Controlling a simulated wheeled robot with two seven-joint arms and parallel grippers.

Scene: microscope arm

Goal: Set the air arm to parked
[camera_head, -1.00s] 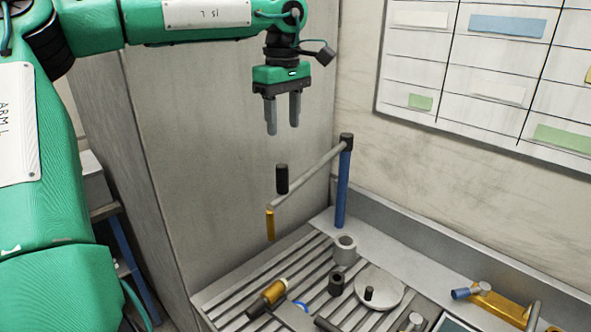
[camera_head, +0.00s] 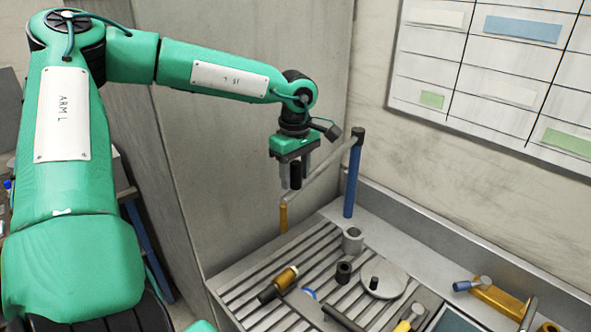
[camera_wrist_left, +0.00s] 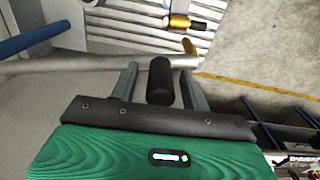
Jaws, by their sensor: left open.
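The air arm is a grey bar (camera_head: 329,167) on a blue post (camera_head: 351,181). It slants to the lower left and ends in a brass nozzle (camera_head: 283,217) hanging down. A black upright handle (camera_head: 296,175) stands near that end. My left gripper (camera_head: 296,184) is open, pointing down, with its fingers on either side of the handle. In the left wrist view the black handle (camera_wrist_left: 160,80) sits between the two fingers, with a gap at each side, and the grey bar (camera_wrist_left: 90,65) runs across just beyond them. My right gripper is not in view.
Below is a slatted grey bench (camera_head: 325,262) with a grey cup (camera_head: 352,240), a black ring (camera_head: 343,272), a round plate (camera_head: 382,284) and a brass-and-black cylinder (camera_head: 279,284). A brass block (camera_head: 497,300) lies at the right. A wall board (camera_head: 500,70) hangs behind.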

